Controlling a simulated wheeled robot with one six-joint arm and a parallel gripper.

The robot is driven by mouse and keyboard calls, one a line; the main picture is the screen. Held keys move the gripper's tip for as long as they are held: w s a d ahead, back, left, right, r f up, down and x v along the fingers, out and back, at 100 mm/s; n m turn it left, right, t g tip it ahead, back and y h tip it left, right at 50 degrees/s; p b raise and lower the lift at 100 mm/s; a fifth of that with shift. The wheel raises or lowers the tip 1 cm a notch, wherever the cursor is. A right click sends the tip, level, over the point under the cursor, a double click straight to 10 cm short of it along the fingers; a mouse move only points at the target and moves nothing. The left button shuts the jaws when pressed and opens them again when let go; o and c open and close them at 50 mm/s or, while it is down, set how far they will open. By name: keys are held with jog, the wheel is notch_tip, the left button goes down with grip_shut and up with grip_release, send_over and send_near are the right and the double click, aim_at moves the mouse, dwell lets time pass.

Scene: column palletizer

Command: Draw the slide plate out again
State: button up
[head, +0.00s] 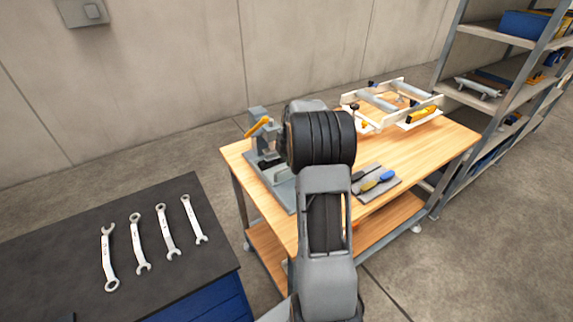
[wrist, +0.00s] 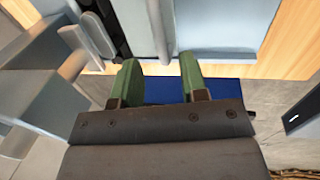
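A grey fixture (head: 257,116) with an orange handle (head: 257,127) stands at the left end of the wooden bench in the head view. A flat grey plate (head: 284,193) lies at its foot, partly behind my arm; I cannot tell whether this is the slide plate. In the wrist view, my gripper (wrist: 160,78) has two green fingers apart with nothing between them. A pale blue-grey plate (wrist: 222,28) and an upright grey rod (wrist: 159,30) lie just beyond the fingertips. My arm hides the gripper in the head view.
The wooden bench (head: 440,142) also bears a grey mat with hand tools (head: 375,181) and a white frame (head: 362,122). A dark-topped cabinet (head: 70,240) with several wrenches is at left. A shelf rack (head: 490,100) stands at right.

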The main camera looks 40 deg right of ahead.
jog(key=shift+w+f+p, duration=0.15)
jog(key=shift+w+f, duration=0.1)
jog(key=shift+f, duration=0.95)
jog(key=shift+w+f+p, duration=0.15)
jog(key=shift+w+f, duration=0.1)
jog(key=shift+f, duration=0.95)
jog(key=shift+c, duration=0.5)
grip_shut()
